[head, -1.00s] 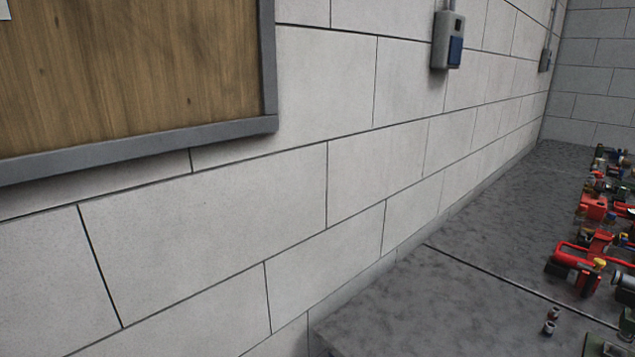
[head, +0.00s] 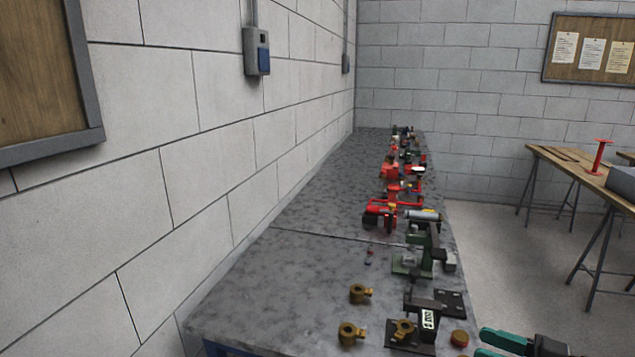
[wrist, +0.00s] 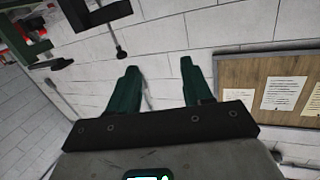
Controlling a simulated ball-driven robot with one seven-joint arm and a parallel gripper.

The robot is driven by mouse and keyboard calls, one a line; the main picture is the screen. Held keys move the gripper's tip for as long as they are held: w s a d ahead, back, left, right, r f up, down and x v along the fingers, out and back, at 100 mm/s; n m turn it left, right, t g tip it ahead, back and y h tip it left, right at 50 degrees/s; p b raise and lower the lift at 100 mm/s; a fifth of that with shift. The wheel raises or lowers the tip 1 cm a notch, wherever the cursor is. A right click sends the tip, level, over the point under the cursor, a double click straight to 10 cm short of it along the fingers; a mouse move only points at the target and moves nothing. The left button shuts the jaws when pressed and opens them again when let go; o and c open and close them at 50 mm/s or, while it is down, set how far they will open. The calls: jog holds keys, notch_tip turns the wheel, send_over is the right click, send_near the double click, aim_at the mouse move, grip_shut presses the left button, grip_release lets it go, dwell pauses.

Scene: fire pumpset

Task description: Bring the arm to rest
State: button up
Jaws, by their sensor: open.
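My gripper (head: 497,346) shows at the bottom right of the head view, by the near right edge of the grey workbench (head: 290,272). In the wrist view my gripper (wrist: 160,80) has its two green fingers spread apart with nothing between them. The gripper is open and empty. Most of my arm is outside the head view.
The bench carries brass fittings (head: 358,293), a black bracket (head: 428,318), a green clamp-like part (head: 424,250) and red pump parts (head: 390,205) along its right side. Its left side is clear. A wooden trestle table (head: 575,172) stands at the right across open floor.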

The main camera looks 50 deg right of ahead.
jog(key=w+a+f+m+g+y, duration=0.1)
jog(key=w+a+f+g+y, duration=0.1)
jog(key=w+a+f+g, duration=0.45)
jog(key=w+a+f+g+y, duration=0.25)
jog(key=a+f, duration=0.35)
jog(key=f, duration=0.3)
jog(key=s+a+f+g+h, duration=0.1)
jog(key=a+f+g+h, duration=0.1)
jog(key=a, duration=0.4)
jog(key=s+a+f+n+g+h, duration=0.1)
jog(key=s+a+f+g+h, duration=0.1)
jog(key=a+f+g+h, duration=0.1)
jog(key=a+f+g, duration=0.1)
jog(key=a+g, duration=0.1)
jog(key=a, duration=0.1)
jog(key=shift+f, duration=0.3)
